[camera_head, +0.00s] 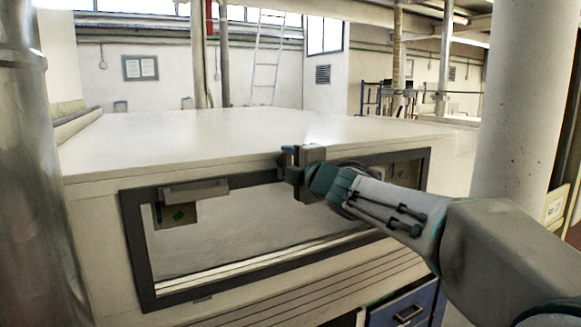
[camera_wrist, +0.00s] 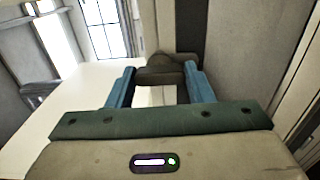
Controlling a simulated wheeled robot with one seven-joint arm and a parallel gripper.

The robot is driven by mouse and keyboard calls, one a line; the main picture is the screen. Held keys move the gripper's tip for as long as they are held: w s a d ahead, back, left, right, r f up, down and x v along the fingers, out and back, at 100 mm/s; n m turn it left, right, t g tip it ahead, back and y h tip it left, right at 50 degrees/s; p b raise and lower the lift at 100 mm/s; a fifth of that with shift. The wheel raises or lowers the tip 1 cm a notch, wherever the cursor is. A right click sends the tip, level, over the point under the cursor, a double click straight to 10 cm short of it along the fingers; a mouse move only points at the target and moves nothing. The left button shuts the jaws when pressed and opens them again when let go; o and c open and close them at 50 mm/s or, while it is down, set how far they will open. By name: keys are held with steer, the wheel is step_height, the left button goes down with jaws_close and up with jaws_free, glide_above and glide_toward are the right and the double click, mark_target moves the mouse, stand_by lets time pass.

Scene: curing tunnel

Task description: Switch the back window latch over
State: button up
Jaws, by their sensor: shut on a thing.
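The latch, a grey-brown rounded piece (camera_wrist: 162,68), shows in the wrist view between the two blue fingers of my gripper (camera_wrist: 161,88). The fingers are shut on it, one on each side. In the head view my gripper (camera_head: 291,164) is at the upper edge of the dark window frame (camera_head: 134,245), right of its middle. The latch cannot be made out there, as my gripper and wrist cover that spot. I cannot tell from these views which way the latch is turned.
The tunnel's broad pale top (camera_head: 200,138) is clear. A grey bar (camera_head: 194,190) and a plate with a green mark (camera_head: 177,214) are at the window's upper left. A concrete column (camera_head: 520,100) stands at the right. Blue drawers (camera_head: 405,308) are below.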

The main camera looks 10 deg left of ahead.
stand_by(0.3)
steer(key=o, duration=1)
steer(key=v, duration=1.4)
steer(key=shift+w, duration=0.1)
